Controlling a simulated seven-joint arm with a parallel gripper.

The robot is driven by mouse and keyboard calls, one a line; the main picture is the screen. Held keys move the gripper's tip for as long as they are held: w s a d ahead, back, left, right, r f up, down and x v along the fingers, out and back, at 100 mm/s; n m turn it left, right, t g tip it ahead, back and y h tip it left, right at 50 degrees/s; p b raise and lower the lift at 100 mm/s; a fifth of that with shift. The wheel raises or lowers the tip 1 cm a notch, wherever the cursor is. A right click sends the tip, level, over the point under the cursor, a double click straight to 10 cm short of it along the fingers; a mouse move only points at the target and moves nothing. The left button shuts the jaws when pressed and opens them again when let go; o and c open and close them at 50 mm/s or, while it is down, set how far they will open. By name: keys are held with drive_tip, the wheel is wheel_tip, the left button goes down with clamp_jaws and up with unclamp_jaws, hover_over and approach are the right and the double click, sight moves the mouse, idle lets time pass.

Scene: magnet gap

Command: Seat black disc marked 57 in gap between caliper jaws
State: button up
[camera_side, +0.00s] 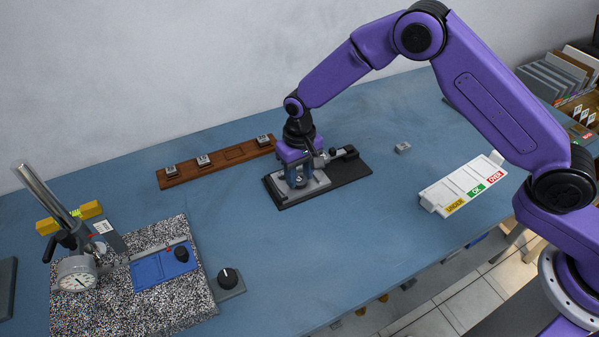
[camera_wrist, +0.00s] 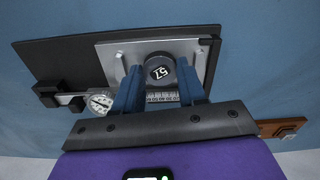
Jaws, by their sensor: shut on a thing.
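The black disc marked 57 (camera_wrist: 160,72) sits between the blue fingers of my gripper (camera_wrist: 160,80), its white label facing up to the camera. My gripper, in the side view (camera_side: 299,184), is shut on the disc, low over the grey metal plate of the caliper (camera_side: 318,184). In the wrist view the caliper's plate (camera_wrist: 112,50) lies beneath the disc, with a ruled scale (camera_wrist: 162,97) and a round dial (camera_wrist: 100,101). The fingers hide part of the jaws, so I cannot tell whether the disc is within the gap.
The caliper lies on a black base (camera_side: 351,175). Behind left is a wooden rack (camera_side: 188,175) with several marked pieces and an empty recess. A dial gauge stand (camera_side: 75,275) on a granite slab is at left. A white sorting tray (camera_side: 465,185) is at right. Blue table between is clear.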

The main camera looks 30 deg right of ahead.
drive_tip(key=shift+f, duration=0.2)
idle(0.4)
drive_tip(key=o, duration=1.1)
drive_tip(key=shift+c, duration=0.2)
drive_tip(key=c, duration=0.5)
drive_tip(key=shift+r, duration=2.25)
drive_tip(key=o, duration=0.5)
drive_tip(key=shift+o, duration=0.2)
